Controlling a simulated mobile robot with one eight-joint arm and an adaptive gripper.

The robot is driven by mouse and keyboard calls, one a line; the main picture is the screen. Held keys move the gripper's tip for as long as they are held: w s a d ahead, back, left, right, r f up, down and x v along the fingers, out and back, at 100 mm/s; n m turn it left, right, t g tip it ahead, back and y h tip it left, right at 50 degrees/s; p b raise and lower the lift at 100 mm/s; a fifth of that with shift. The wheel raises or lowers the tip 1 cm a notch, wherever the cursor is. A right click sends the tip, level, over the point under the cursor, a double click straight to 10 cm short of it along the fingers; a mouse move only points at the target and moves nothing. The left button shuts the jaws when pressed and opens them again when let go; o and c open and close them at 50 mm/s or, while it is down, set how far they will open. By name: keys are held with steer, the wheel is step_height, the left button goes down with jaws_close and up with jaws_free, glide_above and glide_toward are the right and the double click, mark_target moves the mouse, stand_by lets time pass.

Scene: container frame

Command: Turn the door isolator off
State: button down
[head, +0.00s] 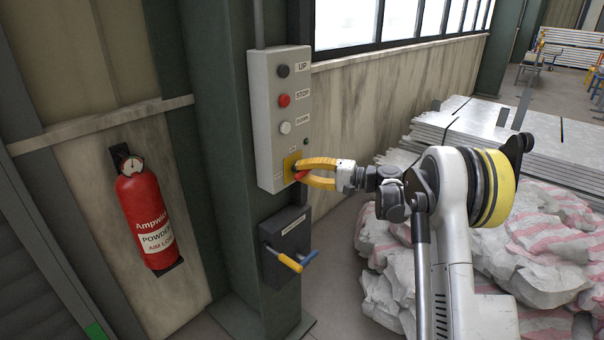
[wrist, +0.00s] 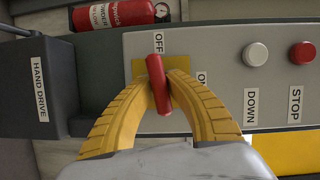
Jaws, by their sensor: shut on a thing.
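The door isolator is a red handle (wrist: 158,84) on a yellow plate (wrist: 139,70) at the lower end of the grey control box (head: 262,120). In the wrist view the handle's upper end points close to the OFF label (wrist: 158,45), with a slight tilt. The ON label (wrist: 202,79) is off to the right, partly hidden by a finger. My gripper (wrist: 159,80) has its yellow fingers on both sides of the handle and is shut on it. In the head view my gripper (head: 298,172) reaches the box from the right and hides most of the handle.
The box also carries UP, STOP (head: 284,100) and DOWN buttons above the isolator. A hand drive box (head: 285,240) with a blue and yellow lever sits below. A red fire extinguisher (head: 147,215) hangs at left. White sacks (head: 540,255) and stacked panels (head: 480,130) lie at right.

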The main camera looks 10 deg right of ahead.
steer(key=shift+s+a+f+m+y, duration=0.15)
steer(key=shift+m+y, duration=0.15)
steer(key=shift+m, duration=0.2)
stand_by(0.3)
steer(key=c, duration=1.3)
jaws_free()
steer(key=v, duration=1.2)
